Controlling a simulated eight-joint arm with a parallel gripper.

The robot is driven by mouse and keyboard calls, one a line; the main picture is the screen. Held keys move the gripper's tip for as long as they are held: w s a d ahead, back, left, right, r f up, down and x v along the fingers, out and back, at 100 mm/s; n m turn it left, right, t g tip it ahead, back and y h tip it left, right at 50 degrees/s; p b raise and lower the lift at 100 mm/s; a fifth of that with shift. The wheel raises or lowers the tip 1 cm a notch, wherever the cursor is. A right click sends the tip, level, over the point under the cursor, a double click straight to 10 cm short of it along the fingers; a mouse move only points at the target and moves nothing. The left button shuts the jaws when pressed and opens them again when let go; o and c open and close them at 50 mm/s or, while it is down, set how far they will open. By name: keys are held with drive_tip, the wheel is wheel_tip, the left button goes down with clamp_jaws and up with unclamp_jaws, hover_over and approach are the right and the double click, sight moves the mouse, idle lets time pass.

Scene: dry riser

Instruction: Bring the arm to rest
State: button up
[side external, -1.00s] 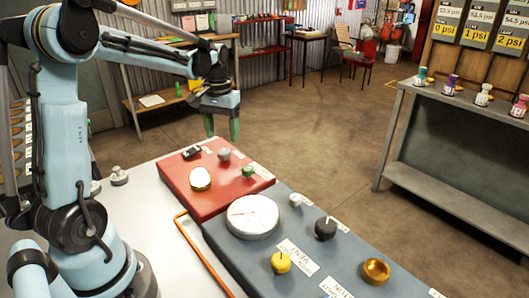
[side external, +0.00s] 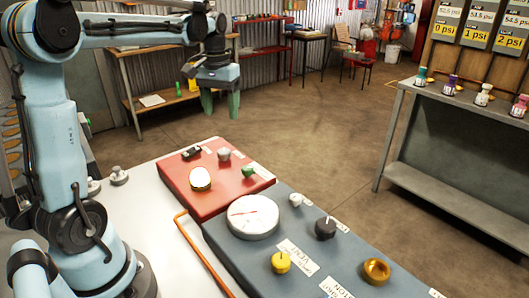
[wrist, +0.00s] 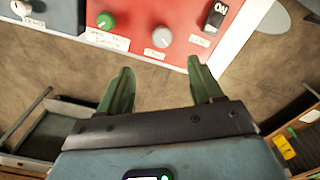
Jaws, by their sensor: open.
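My gripper (side external: 221,104) hangs in the air above and behind the far end of the red panel (side external: 208,180), clear of everything. Its two green fingers are apart with nothing between them; they also show in the wrist view (wrist: 160,88). The red panel carries a green knob (side external: 248,172), a grey knob (side external: 224,155), a black switch (side external: 191,153) and a lit oval (side external: 201,178). In the wrist view the switch (wrist: 215,17) reads ON.
A blue-grey panel (side external: 222,239) with a round gauge (side external: 252,217), a yellow knob (side external: 281,262), a black knob (side external: 326,228) and a brass ring (side external: 376,271) adjoins the red one. An orange pipe (side external: 205,258) runs alongside. A shelf (side external: 450,130) with several bottles stands right. Open floor lies between.

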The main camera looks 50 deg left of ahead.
drive_tip(key=s+d+f+m+t, duration=0.1)
drive_tip(key=s+d+m+t, duration=0.1)
drive_tip(key=d, duration=0.4)
drive_tip(key=s+d+f+m+t, duration=0.2)
drive_tip(key=s+d, duration=0.1)
drive_tip(key=d, duration=0.3)
drive_tip(key=s+d+f+m+t, duration=0.1)
drive_tip(key=s+d+m+t, duration=0.1)
drive_tip(key=d, duration=0.4)
drive_tip(key=shift+s+f+t, duration=0.4)
drive_tip(key=shift+s+t, duration=0.1)
drive_tip(key=shift+s, duration=0.05)
drive_tip(key=w+a+r+n+g+y, duration=0.1)
drive_tip(key=w+a+r, duration=0.15)
drive_tip(key=a, duration=0.55)
drive_tip(key=n+g, duration=0.2)
approach(223, 151)
drive_tip(key=shift+x, duration=4.25)
